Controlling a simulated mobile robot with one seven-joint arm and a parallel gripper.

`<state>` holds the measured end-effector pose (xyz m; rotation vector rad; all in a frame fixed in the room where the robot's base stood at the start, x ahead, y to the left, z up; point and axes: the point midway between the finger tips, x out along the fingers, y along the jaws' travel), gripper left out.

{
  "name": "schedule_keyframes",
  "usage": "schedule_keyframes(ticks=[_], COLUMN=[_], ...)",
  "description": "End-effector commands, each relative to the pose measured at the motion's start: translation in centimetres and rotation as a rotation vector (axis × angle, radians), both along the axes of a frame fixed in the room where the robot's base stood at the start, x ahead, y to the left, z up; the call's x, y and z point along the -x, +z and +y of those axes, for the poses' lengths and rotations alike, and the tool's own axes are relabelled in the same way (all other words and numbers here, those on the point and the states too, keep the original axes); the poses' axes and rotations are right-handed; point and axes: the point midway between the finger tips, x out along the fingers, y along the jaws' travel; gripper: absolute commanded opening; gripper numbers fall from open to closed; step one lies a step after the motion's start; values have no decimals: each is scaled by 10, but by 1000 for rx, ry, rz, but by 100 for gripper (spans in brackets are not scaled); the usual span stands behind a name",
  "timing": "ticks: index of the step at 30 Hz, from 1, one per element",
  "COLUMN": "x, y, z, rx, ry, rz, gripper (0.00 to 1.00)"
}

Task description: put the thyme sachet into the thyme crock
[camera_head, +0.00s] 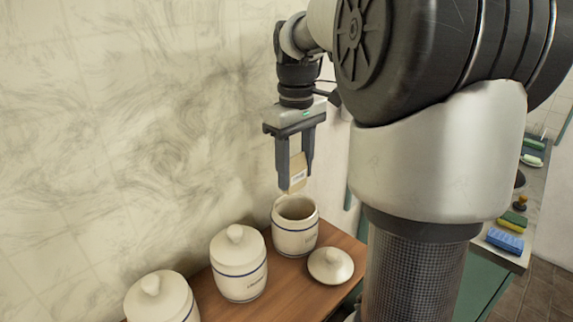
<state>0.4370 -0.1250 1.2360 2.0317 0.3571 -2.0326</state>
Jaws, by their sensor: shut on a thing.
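My gripper (294,186) points down and is shut on a small beige sachet (298,172) with a white label. The label's writing is too small to read. The gripper holds the sachet above an open white crock (296,238) with a blue band, near its mouth. The sachet's lower end is close to the rim; I cannot tell if it touches. No name shows clearly on this crock.
Two lidded white crocks stand to the left, one in the middle (239,264) and one at the front (161,299). They share a wooden shelf (285,299) along a marbled wall. Sponges, a blue one (504,241) among them, lie on a counter at the far right.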

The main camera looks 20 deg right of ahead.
Motion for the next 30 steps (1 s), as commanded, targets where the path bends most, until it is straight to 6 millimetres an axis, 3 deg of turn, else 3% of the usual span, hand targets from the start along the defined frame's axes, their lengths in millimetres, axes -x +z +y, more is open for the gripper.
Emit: schedule_keyframes(ticks=[17, 30], x=[0, 0], y=[-39, -46], z=[0, 0], rx=[0, 0], ry=[0, 0], rz=[0, 0], gripper=[23, 23])
